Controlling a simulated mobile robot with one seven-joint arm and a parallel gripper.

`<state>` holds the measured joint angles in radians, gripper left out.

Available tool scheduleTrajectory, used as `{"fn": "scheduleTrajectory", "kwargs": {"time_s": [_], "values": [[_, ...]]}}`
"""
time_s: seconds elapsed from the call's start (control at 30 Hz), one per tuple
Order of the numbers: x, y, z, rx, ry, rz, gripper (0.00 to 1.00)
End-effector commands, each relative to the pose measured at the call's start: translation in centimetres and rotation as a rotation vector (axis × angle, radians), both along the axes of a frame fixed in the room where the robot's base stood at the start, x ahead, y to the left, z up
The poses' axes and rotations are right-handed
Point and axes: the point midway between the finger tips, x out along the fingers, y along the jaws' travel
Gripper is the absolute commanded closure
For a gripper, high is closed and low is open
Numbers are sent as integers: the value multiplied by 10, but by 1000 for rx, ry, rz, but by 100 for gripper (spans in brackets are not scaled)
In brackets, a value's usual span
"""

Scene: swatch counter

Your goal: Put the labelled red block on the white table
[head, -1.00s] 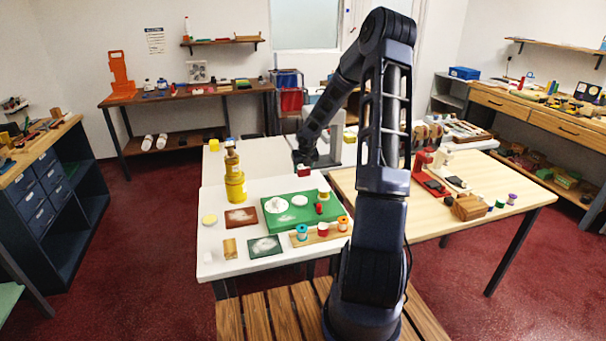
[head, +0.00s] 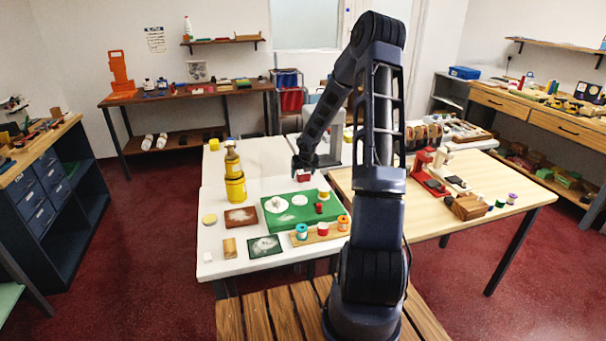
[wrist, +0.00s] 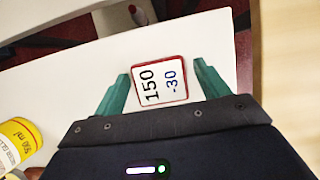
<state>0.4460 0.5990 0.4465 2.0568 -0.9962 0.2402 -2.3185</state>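The red block (wrist: 161,81) has a white label reading "150" and "-30" and lies label up in the wrist view. In the head view the red block (head: 305,177) is low at the white table (head: 262,168), behind the green board, and appears to rest on it. My gripper (wrist: 163,72) points down over the block, one finger on each side. A strip of white shows between the block and the right finger, so the gripper looks slightly open. The left finger is very close to the block. My gripper (head: 305,166) partly hides the block's top in the head view.
A green board (head: 277,222) with white discs lies in front of the block. A yellow container (head: 235,188) stands to its left. A wooden table (head: 425,215) adjoins on the right. White surface is free left of the block.

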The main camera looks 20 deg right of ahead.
Motion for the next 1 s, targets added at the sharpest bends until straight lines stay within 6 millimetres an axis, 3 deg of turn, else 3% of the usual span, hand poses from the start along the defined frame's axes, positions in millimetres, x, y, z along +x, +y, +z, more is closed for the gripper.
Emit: {"fn": "scheduleTrajectory", "kwargs": {"time_s": [0.33,1.0], "values": [[-3,-1,12,0,-1,0,26],[-37,-1,92,0,-1,0,26]]}}
